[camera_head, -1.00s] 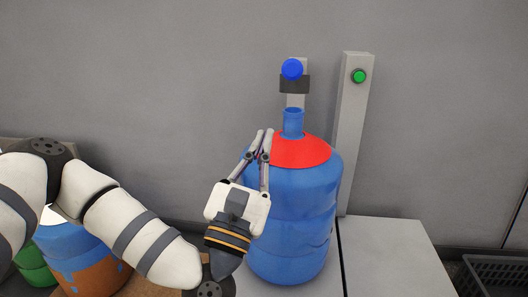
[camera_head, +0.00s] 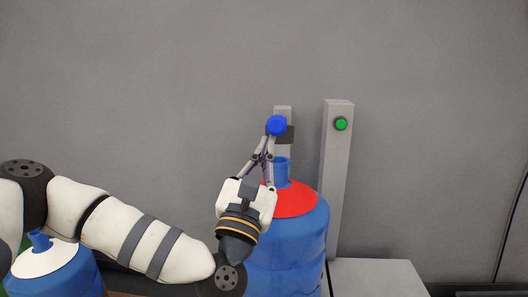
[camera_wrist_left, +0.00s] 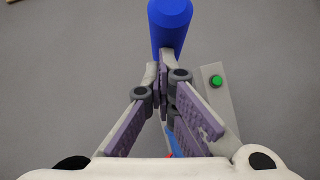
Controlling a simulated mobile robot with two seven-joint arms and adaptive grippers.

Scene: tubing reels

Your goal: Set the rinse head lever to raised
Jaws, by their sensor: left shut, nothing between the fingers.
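The rinse head lever has a blue round knob (camera_head: 277,125) in front of a dark block (camera_head: 289,136) on a grey post (camera_head: 283,112). The knob also shows at the top of the left wrist view (camera_wrist_left: 170,22). My left gripper (camera_head: 267,142) is shut and empty, its fingertips just below the knob in the picture. I cannot tell whether they touch it. A blue bottle (camera_head: 285,245) with a red collar (camera_head: 294,200) stands beneath, its neck partly behind the gripper. My right gripper is not in view.
A grey post (camera_head: 335,180) with a green button (camera_head: 341,124) stands right of the bottle. A pale bench top (camera_head: 375,277) lies right of it. Another blue bottle with a white collar (camera_head: 44,259) is at lower left. The wall above is clear.

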